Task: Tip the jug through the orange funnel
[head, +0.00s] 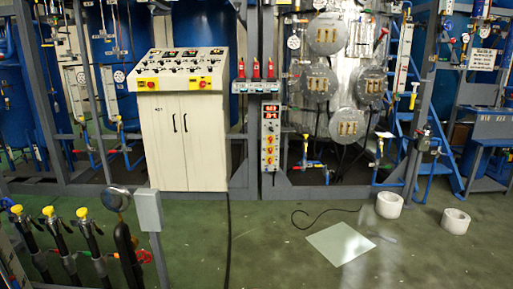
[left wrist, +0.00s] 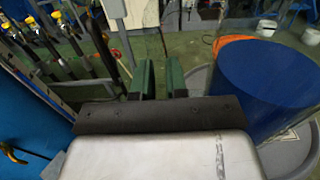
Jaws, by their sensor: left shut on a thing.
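My left gripper (left wrist: 160,76) shows in the left wrist view as two green fingers on a dark bar, with a narrow gap between them. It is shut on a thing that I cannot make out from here. I cannot clearly recognise a jug in either view. An orange thing (left wrist: 233,38), perhaps the funnel, shows behind a large blue cylinder (left wrist: 268,78) to the right of the fingers. The cylinder hides part of it. Neither gripper shows in the head view, and my right gripper shows nowhere.
Black levers with yellow caps (head: 52,212) stand at the left front. A cream control cabinet (head: 184,130) stands at the back. White rolls (head: 389,205) and a pale flat sheet (head: 340,244) lie on the green floor. A grey rounded base (left wrist: 290,150) surrounds the blue cylinder's foot.

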